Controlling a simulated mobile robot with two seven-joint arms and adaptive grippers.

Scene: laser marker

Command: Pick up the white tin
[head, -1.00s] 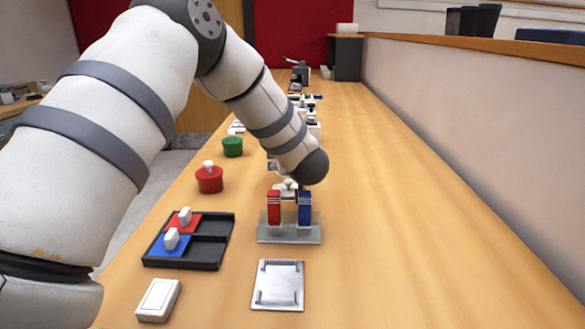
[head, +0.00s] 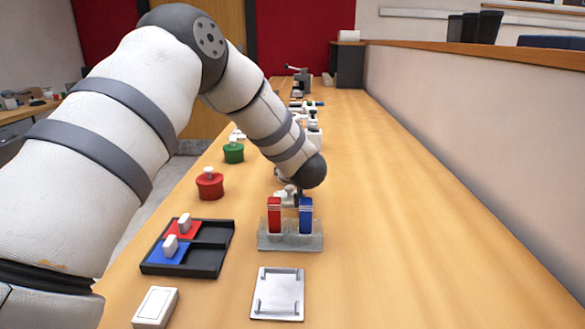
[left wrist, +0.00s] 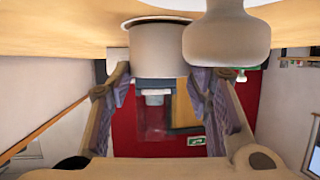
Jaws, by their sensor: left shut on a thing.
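My left gripper (left wrist: 160,88) is in the left wrist view, which shows the scene upside down. Its two fingers stand on either side of a whitish cylinder with a dark rim, the white tin (left wrist: 160,48), and are closed on it. A small white knob and a clear, reddish shape show beyond the rim; I cannot tell if they belong to the tin. In the head view my left arm reaches over the table, and its wrist hides the gripper and the tin. My right gripper is not in view.
A clear stand (head: 290,243) with red and blue pieces is just below the wrist. A metal plate (head: 278,293), white box (head: 155,307), black tray (head: 205,262), red tin (head: 210,187) and green tin (head: 233,153) lie nearer or left. The table's right side (head: 420,240) is clear.

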